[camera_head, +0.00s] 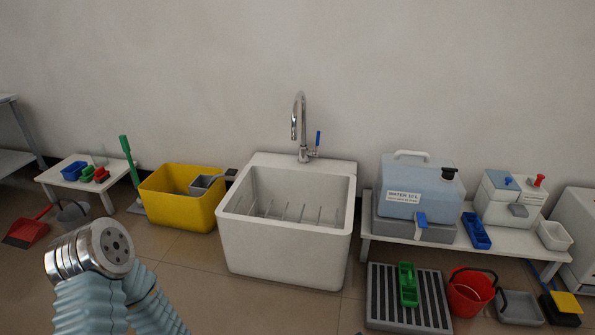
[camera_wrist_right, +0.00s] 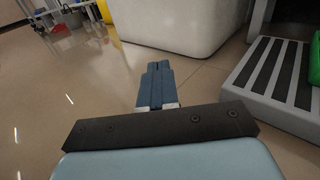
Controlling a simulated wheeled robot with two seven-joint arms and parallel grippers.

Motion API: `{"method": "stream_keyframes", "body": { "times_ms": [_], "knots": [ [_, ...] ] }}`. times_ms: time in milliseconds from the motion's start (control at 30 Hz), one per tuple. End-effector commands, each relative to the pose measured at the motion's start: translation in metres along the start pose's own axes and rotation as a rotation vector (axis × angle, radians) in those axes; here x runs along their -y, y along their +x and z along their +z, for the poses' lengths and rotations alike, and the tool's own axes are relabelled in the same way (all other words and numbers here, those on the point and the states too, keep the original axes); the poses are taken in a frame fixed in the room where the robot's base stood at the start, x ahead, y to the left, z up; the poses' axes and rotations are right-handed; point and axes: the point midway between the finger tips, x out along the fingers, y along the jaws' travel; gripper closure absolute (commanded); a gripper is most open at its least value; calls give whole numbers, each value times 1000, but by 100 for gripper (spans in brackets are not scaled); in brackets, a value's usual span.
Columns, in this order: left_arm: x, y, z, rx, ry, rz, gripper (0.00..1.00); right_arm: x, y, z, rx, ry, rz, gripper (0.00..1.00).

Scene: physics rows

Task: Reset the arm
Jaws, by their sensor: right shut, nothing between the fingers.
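My right gripper (camera_wrist_right: 158,68) shows in the right wrist view, its two blue fingers together and nothing between them. It points over bare tiled floor toward the white sink's (camera_wrist_right: 180,22) base and is apart from it. The right gripper is not in the head view. In the head view an arm of mine, with a metal joint and ribbed pale-blue sleeves, stands at the lower left; no gripper shows on it. My left gripper is not in view.
The white sink (camera_head: 283,249) stands against the wall. A yellow tub (camera_head: 176,211) is left of it. A low bench (camera_head: 385,232) with a water container (camera_head: 415,190) is at right. A grey slatted platform (camera_head: 381,297) and red bucket (camera_head: 468,297) stand on the floor. Floor before the sink is clear.

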Motion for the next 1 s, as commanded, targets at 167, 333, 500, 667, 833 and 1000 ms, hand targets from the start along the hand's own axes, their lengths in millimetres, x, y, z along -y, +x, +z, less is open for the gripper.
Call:
{"method": "stream_keyframes", "body": {
  "times_ms": [167,333,500,667,833,1000],
  "knots": [
    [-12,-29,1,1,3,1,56,-147,-22,57,-134,-205,709,100],
    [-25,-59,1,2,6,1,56,-205,-122,82,-348,-767,1385,100],
    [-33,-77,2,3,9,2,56,-171,-143,117,-379,-1420,1592,100],
    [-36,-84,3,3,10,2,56,-162,-127,150,-293,-1755,1560,100],
    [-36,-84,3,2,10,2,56,-162,-121,157,-262,-1832,1538,100],
    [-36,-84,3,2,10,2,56,-162,-121,156,-262,-1829,1539,100]
  ]
}}
